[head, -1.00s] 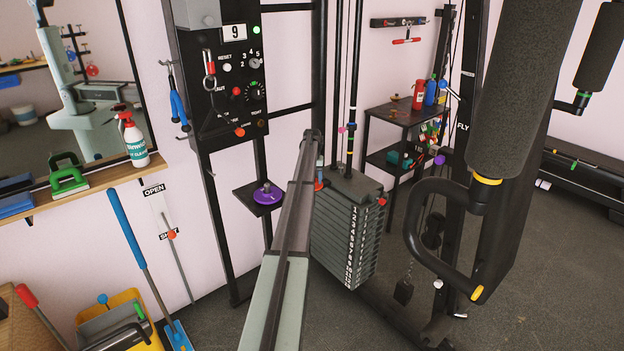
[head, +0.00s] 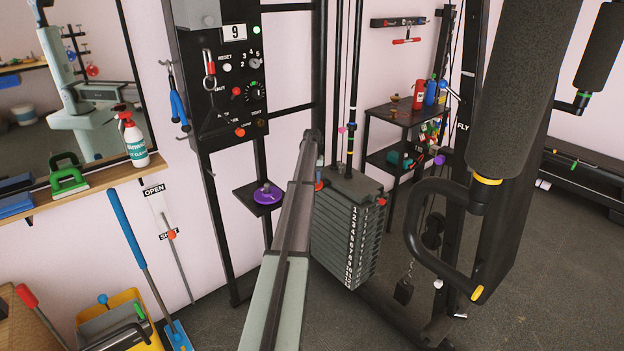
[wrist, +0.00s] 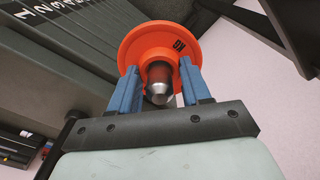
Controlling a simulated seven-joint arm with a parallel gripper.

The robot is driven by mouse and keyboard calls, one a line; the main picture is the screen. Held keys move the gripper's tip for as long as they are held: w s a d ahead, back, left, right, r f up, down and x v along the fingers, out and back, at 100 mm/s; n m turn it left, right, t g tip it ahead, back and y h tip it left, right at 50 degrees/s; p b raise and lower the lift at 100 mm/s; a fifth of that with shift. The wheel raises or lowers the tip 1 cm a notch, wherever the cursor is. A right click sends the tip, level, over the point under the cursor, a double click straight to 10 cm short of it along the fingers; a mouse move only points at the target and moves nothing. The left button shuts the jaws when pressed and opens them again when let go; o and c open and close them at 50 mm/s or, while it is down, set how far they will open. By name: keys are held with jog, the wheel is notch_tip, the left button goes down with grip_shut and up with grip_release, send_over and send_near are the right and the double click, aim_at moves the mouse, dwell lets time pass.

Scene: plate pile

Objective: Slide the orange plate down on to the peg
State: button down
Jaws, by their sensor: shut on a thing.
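The orange plate (wrist: 135,48) fills the upper middle of the wrist view, with a dark mark on its face. My gripper (wrist: 160,82) has blue fingers on both sides of the plate's middle and is shut on the plate's hub. A grey peg (wrist: 158,84) with a shiny tapered tip shows between the fingers, in front of the plate's middle. It appears to pass through the plate, but the hole is hidden. In the head view my arm covers most of this; a small orange edge of the plate (head: 319,186) shows beside the weight stack.
The numbered weight stack (head: 345,235) stands right beside my gripper. A small black shelf (head: 243,203) with a purple plate (head: 267,194) is to the left. A control panel (head: 232,105) is above it. A black machine handle (head: 425,240) stands at the right.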

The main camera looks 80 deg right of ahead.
jog(key=shift+a+f, duration=0.1)
jog(key=shift+f, duration=0.75)
jog(key=shift+r, duration=5.1)
jog(key=shift+w+a+r, duration=0.5)
jog(key=shift+w+a, duration=1.35)
jog(key=shift+w, duration=1.1)
jog(key=shift+w+a+r, duration=0.55)
jog(key=shift+w+a, duration=1.3)
jog(key=shift+w, duration=1.1)
jog(key=shift+w+a+r, duration=0.5)
jog(key=shift+w+a, duration=1.35)
jog(key=shift+w, duration=1.1)
jog(key=shift+f, duration=0.2)
jog(key=shift+f, duration=0.65)
jog(key=shift+f, duration=0.1)
